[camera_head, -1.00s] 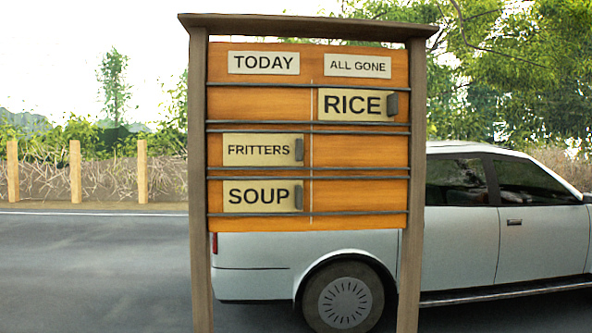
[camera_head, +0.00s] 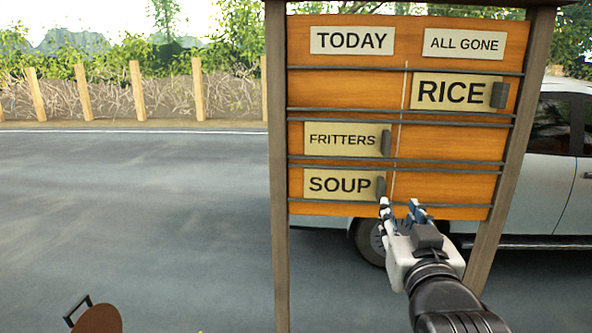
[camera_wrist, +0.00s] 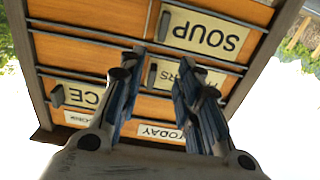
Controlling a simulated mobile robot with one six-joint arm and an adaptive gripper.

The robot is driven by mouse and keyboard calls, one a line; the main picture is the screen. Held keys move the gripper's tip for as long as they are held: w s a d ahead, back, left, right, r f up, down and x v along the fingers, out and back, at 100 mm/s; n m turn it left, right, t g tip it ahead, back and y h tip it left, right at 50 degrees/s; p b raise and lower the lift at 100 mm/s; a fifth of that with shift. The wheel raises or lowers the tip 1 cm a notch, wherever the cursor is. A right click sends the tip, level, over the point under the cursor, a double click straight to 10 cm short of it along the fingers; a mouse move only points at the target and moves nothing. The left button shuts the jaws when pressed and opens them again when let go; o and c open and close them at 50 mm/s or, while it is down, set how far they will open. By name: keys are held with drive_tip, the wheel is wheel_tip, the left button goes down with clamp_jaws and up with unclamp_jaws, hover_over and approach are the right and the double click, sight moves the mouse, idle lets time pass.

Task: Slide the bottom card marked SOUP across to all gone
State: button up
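The SOUP card (camera_head: 338,184) is a pale card in the bottom row, in the left column under the TODAY sign (camera_head: 352,41). Its dark upright tab (camera_head: 380,187) is at the card's right end. The ALL GONE sign (camera_head: 464,43) heads the right column, and the bottom-right slot (camera_head: 445,186) is bare orange wood. My gripper (camera_head: 400,204) is open and empty, its fingertips just below and right of the SOUP tab in the head view. The wrist view shows the board upside down, with the SOUP card (camera_wrist: 205,32) beyond the parted fingers. I cannot tell whether they touch the board.
The FRITTERS card (camera_head: 342,140) with its tab is directly above SOUP on the left. The RICE card (camera_head: 450,92) is in the right column. Dark rails (camera_head: 440,168) run across the board between wooden posts (camera_head: 278,200). A pale vehicle (camera_head: 560,190) stands behind.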

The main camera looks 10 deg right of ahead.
sight(384, 183)
drive_tip(key=p+x, duration=0.3)
drive_tip(key=x, duration=1.1)
drive_tip(key=shift+w+p, duration=0.25)
drive_tip(key=shift+p, duration=0.15)
drive_tip(key=shift+c, duration=0.2)
clamp_jaws()
